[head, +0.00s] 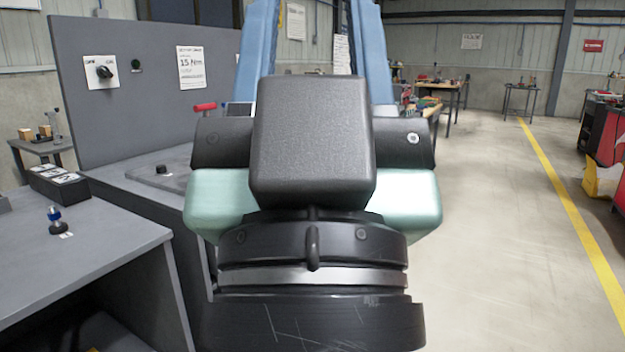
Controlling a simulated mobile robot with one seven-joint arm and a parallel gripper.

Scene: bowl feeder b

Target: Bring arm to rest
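My own arm fills the middle of the head view, seen close up as a dark block over a round black joint with a silver ring. Pale green parts show at both sides of it. I cannot see my gripper or its fingers, so what it holds, if anything, is hidden.
At left stands a grey workbench (70,255) with a small blue-and-black knobbed part (55,220) on it. Behind it rises a grey panel (120,130) with a rotary switch (102,71) and a paper sign (191,67). The floor (500,230) at right is clear, with a yellow line (570,195).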

